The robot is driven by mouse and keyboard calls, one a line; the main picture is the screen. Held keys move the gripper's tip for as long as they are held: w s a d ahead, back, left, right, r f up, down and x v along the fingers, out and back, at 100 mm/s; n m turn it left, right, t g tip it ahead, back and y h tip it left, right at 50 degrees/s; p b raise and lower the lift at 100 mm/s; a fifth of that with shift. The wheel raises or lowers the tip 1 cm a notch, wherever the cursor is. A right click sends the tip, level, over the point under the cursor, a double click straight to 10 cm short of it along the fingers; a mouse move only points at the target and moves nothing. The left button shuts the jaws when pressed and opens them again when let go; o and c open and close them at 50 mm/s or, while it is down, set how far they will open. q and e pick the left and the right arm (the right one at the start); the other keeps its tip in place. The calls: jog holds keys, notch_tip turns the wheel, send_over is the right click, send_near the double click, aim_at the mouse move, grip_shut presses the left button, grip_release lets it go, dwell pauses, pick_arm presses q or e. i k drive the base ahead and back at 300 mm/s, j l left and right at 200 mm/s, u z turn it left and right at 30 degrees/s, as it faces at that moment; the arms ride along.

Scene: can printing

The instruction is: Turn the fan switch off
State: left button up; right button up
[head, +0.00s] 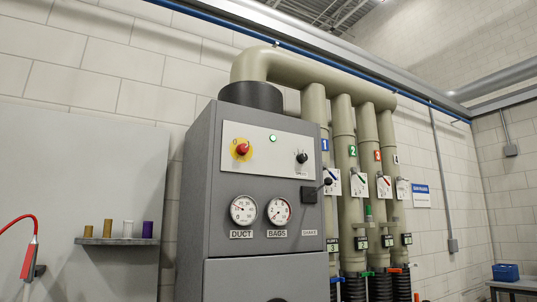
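A grey cabinet (266,218) stands in the middle of the head view, with a light panel (258,165) near the top of its front. A red knob on a yellow disc (241,149), which looks like the fan's rotary switch, sits on the panel's left; the mark by it is too small to read surely. A green lamp (272,138) beside it looks lit. A smaller black knob (301,157) is on the panel's right. Neither of my grippers is in view.
Two gauges, DUCT (243,210) and BAGS (279,211), sit below the panel. Several beige pipes (343,140) stand at right. A shelf (117,241) with small cylinders and a red hose tool (29,260) are at left.

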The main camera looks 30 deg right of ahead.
aim_at(243, 149)
jog(key=i+l+u, duration=0.1)
jog(key=l, duration=0.25)
jog(key=i+l, duration=0.2)
jog(key=l, duration=0.2)
jog(key=i+l+u, duration=0.15)
jog(key=l, duration=0.2)
